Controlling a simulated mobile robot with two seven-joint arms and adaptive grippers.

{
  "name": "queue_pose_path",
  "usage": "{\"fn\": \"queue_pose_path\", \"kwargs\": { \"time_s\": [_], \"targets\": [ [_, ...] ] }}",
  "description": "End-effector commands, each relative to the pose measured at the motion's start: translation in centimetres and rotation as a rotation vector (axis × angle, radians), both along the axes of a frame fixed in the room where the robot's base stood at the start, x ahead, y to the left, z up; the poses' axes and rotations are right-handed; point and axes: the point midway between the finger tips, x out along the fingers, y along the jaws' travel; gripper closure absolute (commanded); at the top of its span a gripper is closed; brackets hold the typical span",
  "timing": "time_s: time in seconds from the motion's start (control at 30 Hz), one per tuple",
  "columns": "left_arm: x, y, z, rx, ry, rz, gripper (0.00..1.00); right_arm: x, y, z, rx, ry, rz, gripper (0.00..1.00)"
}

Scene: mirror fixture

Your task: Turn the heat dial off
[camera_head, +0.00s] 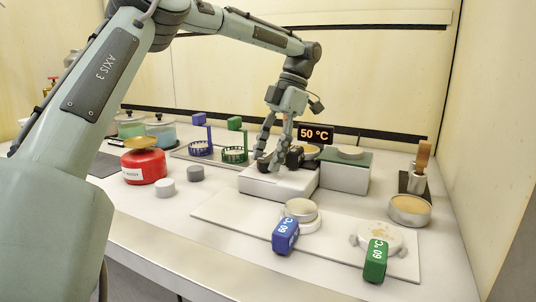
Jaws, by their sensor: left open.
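A white heater unit (277,184) stands on the bench, with a dark display (315,134) behind it reading "50 °C" in orange. The dial's setting is not readable. My right gripper is out of view.
A blue "60 °C" block (286,236) and a green one (375,260) stand on a white board in front. A red canister (143,166) and grey cylinders are at left, with blue and green racks behind. A brush-like tool (423,158) stands at right.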

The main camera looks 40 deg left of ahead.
Motion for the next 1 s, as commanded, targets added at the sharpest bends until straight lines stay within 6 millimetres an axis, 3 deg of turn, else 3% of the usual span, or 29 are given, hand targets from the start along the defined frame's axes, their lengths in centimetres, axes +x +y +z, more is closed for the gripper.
{"fn": "queue_pose_path", "kwargs": {
  "time_s": [0.17, 0.6, 1.0],
  "targets": [
    [0.2, -0.1, 0.5, 0.0, -0.001, -0.001, 0.47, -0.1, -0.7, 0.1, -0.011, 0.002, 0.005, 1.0],
    [2.5, -0.7, 6.1, -0.002, -0.004, -0.002, 0.47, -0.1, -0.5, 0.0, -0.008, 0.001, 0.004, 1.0],
    [2.7, -0.7, 6.9, 0.0, -0.003, 0.0, 0.47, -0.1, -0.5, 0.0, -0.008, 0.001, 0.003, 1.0]
  ]
}}
